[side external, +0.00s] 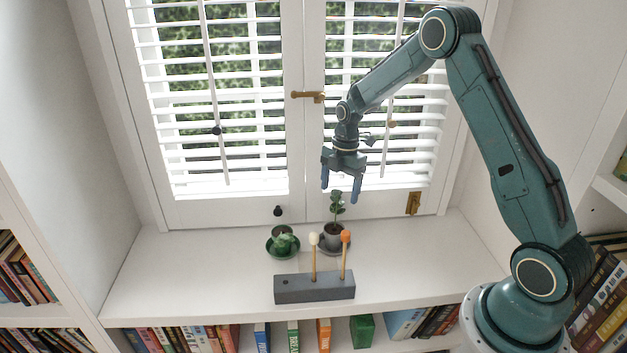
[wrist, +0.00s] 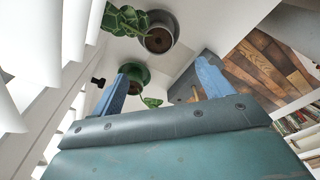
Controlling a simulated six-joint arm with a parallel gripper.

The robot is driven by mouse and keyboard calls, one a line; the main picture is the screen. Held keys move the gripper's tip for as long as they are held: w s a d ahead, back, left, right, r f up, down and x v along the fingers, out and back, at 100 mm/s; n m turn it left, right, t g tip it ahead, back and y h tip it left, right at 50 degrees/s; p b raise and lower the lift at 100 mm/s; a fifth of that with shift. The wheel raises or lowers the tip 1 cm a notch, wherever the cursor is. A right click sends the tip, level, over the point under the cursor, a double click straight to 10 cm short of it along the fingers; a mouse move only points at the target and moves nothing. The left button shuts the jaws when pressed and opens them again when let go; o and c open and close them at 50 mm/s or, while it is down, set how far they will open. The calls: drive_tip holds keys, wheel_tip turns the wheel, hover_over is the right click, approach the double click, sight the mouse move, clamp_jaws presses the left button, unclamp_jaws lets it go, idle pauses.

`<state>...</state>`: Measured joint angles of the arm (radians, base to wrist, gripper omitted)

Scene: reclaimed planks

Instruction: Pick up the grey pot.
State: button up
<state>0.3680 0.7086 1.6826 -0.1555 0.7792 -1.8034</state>
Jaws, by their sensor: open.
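The grey pot (side external: 333,241) stands upright on a grey saucer on the white shelf, with a leafy green plant rising from it. In the wrist view the grey pot (wrist: 158,42) is at the top, beyond the fingertips, its leaves to the left. My gripper (side external: 340,195) points down, open and empty, above the pot. Its fingertips are near the height of the plant's top; the exact gap in depth is unclear. In the wrist view my gripper (wrist: 168,66) shows two blue fingers spread apart, with no pot between them.
A green pot (side external: 283,243) with a plant stands on a green saucer to the left. In front is a grey block (side external: 300,290) with two upright pegs, tipped cream and orange. White shutters (side external: 230,100) rise behind. The shelf's left part is clear; books fill the shelves below.

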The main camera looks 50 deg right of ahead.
drive_tip(key=shift+w+d+f, duration=0.1)
drive_tip(key=shift+d+f, duration=0.1)
drive_tip(key=shift+f, duration=0.3)
hover_over(334, 230)
drive_tip(key=shift+s+f, duration=0.15)
drive_tip(key=shift+f, duration=2)
drive_tip(key=shift+s+f, duration=0.1)
drive_tip(key=shift+f, duration=2.05)
drive_tip(key=shift+f, duration=0.1)
drive_tip(key=shift+a+f, duration=0.15)
drive_tip(key=shift+f, duration=1.1)
drive_tip(key=shift+a+f, duration=0.1)
drive_tip(key=shift+f, duration=1.1)
drive_tip(key=c, duration=1.2)
drive_tip(key=shift+w, duration=0.1)
drive_tip(key=shift+c, duration=0.2)
